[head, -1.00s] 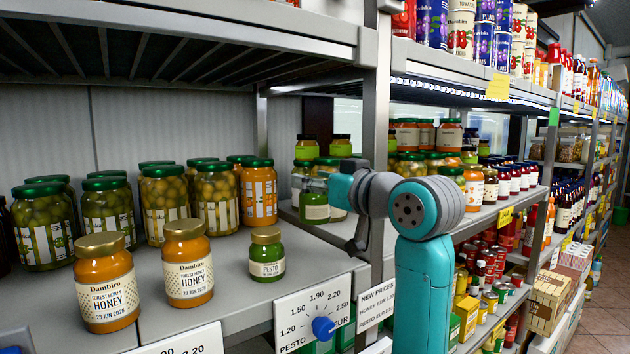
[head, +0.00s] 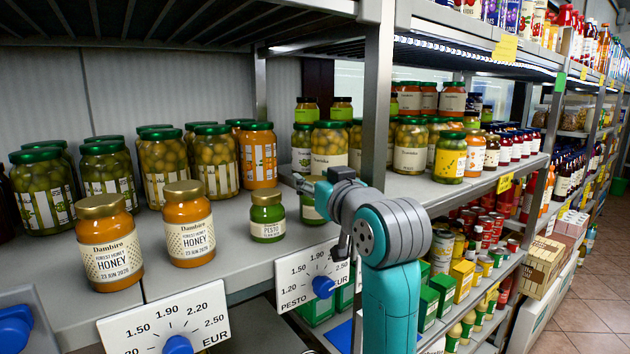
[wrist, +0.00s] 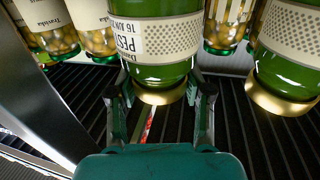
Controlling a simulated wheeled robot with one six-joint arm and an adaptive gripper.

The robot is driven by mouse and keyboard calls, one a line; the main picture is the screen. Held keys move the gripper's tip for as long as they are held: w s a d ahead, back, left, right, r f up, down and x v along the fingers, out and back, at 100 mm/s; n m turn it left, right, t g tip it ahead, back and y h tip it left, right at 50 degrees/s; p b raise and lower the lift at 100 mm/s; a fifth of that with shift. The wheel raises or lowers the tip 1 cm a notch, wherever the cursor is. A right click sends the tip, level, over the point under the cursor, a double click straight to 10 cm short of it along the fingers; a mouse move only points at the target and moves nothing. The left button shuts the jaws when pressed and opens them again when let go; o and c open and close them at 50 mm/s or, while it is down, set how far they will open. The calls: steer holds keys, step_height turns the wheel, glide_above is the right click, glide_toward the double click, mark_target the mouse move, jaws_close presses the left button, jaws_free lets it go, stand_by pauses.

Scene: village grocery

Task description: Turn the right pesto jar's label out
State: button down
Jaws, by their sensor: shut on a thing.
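The right pesto jar (wrist: 165,72) is green with a gold lid and appears upside down in the wrist view. My gripper (wrist: 160,90) is shut on it, one finger on each side near the lid. The label's printed text shows at the left side of the jar; a dotted part of the label faces the wrist camera. In the head view, my gripper (head: 313,184) partly hides this jar (head: 311,212), which stands at the shelf's front right. The left pesto jar (head: 267,217) stands apart from it, also at the right in the wrist view (wrist: 290,52).
Two honey jars (head: 188,223) stand left of the pesto jars. Olive jars (head: 164,168) and an orange-filled jar (head: 258,157) stand behind. A shelf post (head: 377,100) rises close to my arm. A pesto price dial (head: 312,275) hangs on the shelf edge below.

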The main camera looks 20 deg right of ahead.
steer(key=shift+f, duration=0.15)
steer(key=shift+c, duration=2)
jaws_free()
steer(key=s+d, duration=0.1)
steer(key=s, duration=1.1)
